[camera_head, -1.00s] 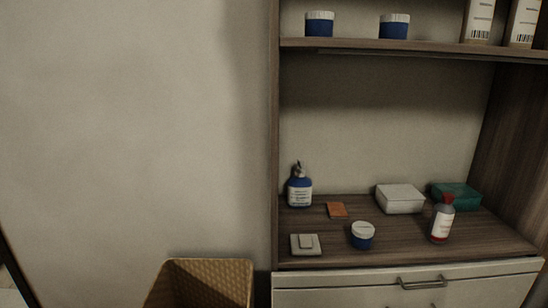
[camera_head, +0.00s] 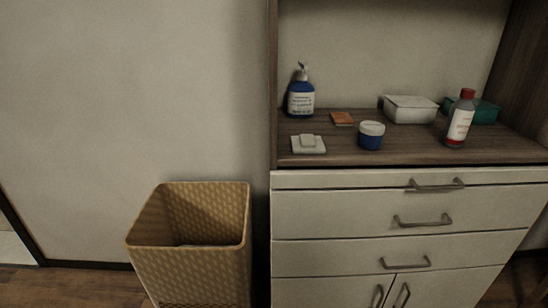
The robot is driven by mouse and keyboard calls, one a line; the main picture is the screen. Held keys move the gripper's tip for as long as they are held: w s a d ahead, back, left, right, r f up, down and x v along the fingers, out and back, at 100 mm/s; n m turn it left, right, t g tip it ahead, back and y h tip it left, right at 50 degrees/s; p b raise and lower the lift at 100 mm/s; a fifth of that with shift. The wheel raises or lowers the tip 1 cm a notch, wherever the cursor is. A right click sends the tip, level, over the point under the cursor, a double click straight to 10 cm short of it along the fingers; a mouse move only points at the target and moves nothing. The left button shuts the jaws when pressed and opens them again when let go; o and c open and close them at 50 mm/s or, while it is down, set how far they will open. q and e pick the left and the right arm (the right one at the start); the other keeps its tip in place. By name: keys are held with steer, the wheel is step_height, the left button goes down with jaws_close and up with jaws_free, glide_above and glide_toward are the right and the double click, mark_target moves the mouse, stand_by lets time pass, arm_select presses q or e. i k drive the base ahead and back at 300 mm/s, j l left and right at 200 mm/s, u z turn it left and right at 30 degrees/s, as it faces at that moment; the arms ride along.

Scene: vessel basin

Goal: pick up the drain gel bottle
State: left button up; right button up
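A grey bottle with a red cap, a white label and a red band at its base (camera_head: 460,119) stands upright at the right of the brown shelf top (camera_head: 400,153), near its front. I take it as the drain gel bottle, though its label is too small to read. A blue pump bottle with a white label (camera_head: 300,97) stands at the back left of the same surface. Neither of my grippers shows in the view.
Between the bottles are an orange block (camera_head: 341,118), a soap dish (camera_head: 308,144), a blue jar (camera_head: 371,137) and a white box (camera_head: 409,109). A green box (camera_head: 485,112) is behind the grey bottle. Drawers (camera_head: 380,220) are below; a wicker basket (camera_head: 190,265) stands left.

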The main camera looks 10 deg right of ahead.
mark_target(461, 111)
steer(key=z, duration=1.5)
